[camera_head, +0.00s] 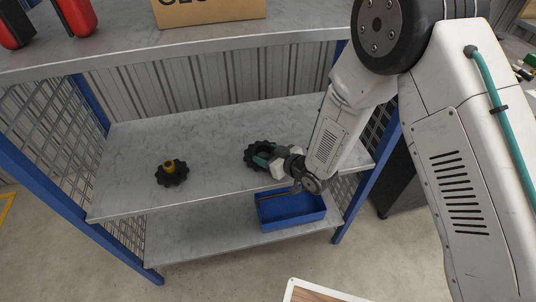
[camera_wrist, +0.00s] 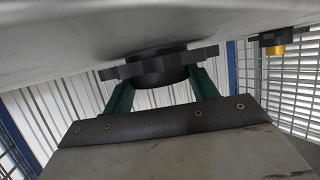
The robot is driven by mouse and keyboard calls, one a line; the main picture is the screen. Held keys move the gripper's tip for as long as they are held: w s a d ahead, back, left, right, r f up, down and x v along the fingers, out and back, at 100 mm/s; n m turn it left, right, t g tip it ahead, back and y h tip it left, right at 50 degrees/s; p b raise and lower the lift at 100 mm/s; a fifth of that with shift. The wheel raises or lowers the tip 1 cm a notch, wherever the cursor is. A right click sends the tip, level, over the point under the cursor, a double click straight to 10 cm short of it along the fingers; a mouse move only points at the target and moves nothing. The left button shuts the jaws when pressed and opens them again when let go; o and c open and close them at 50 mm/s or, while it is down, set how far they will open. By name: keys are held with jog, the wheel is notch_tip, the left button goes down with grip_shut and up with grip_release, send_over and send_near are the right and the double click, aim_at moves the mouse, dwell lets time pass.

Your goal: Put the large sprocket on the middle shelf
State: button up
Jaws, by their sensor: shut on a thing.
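A black toothed sprocket (camera_head: 252,154) is at the right part of the middle shelf (camera_head: 215,150), partly hidden by my gripper (camera_head: 264,158). In the wrist view the same sprocket (camera_wrist: 160,65) sits between the green fingers of my gripper (camera_wrist: 162,82), which is shut on its round hub. The shelf surface (camera_wrist: 60,35) fills the top of that view, very close to the sprocket. I cannot tell whether they touch. A second black sprocket with a yellow hub (camera_head: 171,173) lies flat on the same shelf to the left. It also shows in the wrist view (camera_wrist: 276,42).
A blue bin (camera_head: 290,211) stands on the lower shelf below my gripper. The top shelf (camera_head: 130,55) holds a cardboard box (camera_head: 208,11) and red-and-black items (camera_head: 75,16). Blue posts and mesh sides bound the rack. The middle shelf is clear between the sprockets.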

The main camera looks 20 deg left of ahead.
jog(key=o, duration=1.3)
jog(key=shift+f, duration=0.15)
jog(key=shift+r, duration=0.2)
jog(key=v, duration=1.2)
jog(key=shift+f, duration=0.1)
